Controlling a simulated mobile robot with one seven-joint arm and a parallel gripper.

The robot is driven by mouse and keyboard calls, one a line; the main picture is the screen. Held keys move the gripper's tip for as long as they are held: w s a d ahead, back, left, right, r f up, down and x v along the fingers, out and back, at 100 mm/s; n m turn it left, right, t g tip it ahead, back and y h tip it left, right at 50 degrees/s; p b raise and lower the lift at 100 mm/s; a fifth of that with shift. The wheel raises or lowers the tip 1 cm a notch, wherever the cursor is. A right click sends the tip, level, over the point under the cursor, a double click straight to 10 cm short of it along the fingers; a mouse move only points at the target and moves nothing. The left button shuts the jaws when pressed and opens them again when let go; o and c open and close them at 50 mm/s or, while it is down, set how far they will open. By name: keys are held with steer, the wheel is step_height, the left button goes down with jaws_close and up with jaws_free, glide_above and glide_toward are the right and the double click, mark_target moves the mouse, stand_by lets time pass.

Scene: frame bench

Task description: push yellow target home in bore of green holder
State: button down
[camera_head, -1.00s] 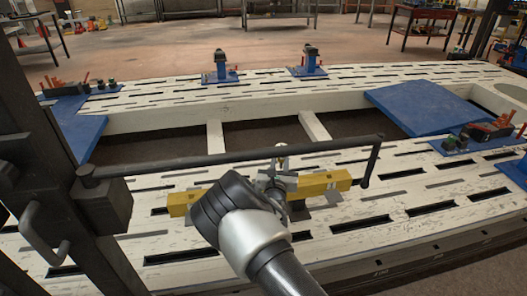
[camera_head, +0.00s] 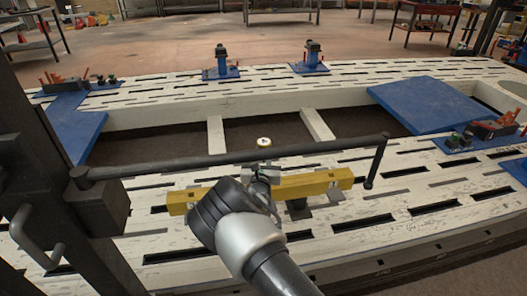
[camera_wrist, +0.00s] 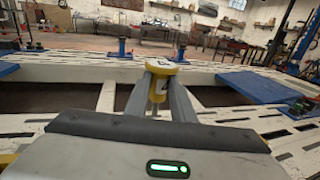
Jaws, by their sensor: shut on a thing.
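The yellow target (camera_wrist: 159,66) has a round, dark-marked top and a narrower yellow stem below. My gripper (camera_wrist: 159,84) is shut on it, with a grey finger on each side of the stem. In the head view, the target's pale round top (camera_head: 264,141) stands just beyond my gripper (camera_head: 264,168), above the opening in the frame bench. Its lower part is hidden there. I cannot pick out a green holder with a bore for certain. Small dark green parts (camera_head: 456,141) stand on a blue plate at the right, well away from my gripper.
A yellow bar (camera_head: 312,184) lies across the near slotted beam, partly hidden by my arm. A dark rod (camera_head: 240,158) crosses above the bench. Blue plates (camera_head: 425,103) and two blue pedestals (camera_head: 221,72) stand around it. A tool table (camera_head: 427,18) stands far right.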

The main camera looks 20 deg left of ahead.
steer(key=shift+f+b, duration=1.7)
steer(key=shift+f, duration=1.15)
steer(key=shift+f+b, duration=1.5)
steer(key=shift+f, duration=1.1)
steer(key=c, duration=1.4)
jaws_free()
steer(key=shift+c, duration=0.2)
steer(key=p+v, duration=0.5)
steer(key=v, duration=1.2)
steer(key=shift+s, duration=0.2)
steer(key=shift+d, duration=0.1)
